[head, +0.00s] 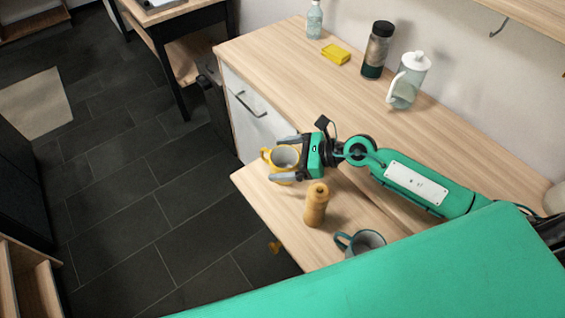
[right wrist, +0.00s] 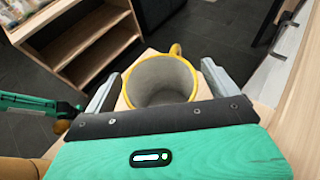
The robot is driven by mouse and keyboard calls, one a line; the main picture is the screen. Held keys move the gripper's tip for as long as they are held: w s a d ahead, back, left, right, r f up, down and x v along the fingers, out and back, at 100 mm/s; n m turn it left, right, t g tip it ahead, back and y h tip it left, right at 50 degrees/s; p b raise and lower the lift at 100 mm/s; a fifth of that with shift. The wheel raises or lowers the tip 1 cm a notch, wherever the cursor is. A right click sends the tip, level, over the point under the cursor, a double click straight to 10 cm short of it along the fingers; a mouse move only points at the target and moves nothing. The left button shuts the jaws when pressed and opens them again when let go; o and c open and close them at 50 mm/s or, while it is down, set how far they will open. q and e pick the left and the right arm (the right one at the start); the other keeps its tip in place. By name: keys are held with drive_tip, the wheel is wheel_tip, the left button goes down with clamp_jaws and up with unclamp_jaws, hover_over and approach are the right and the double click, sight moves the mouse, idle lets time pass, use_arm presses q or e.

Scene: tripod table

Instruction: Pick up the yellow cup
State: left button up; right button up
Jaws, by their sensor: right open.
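The yellow cup (head: 268,154) stands near the left edge of the wooden counter in the head view, its handle pointing left. Its inside is grey. My right gripper (head: 284,159) is open, with one finger on each side of the cup. In the right wrist view the cup (right wrist: 161,82) sits upright between the two spread fingers of the gripper (right wrist: 160,88), with its handle at the far side. I cannot tell whether either finger touches it.
A wooden pepper mill (head: 316,205) stands close to my right gripper. A dark teal mug (head: 362,243) is nearer me. The counter's left edge is close to the cup.

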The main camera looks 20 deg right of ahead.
drive_tip(key=shift+a+f, duration=0.1)
drive_tip(key=shift+a, duration=0.05)
drive_tip(key=c, duration=1.2)
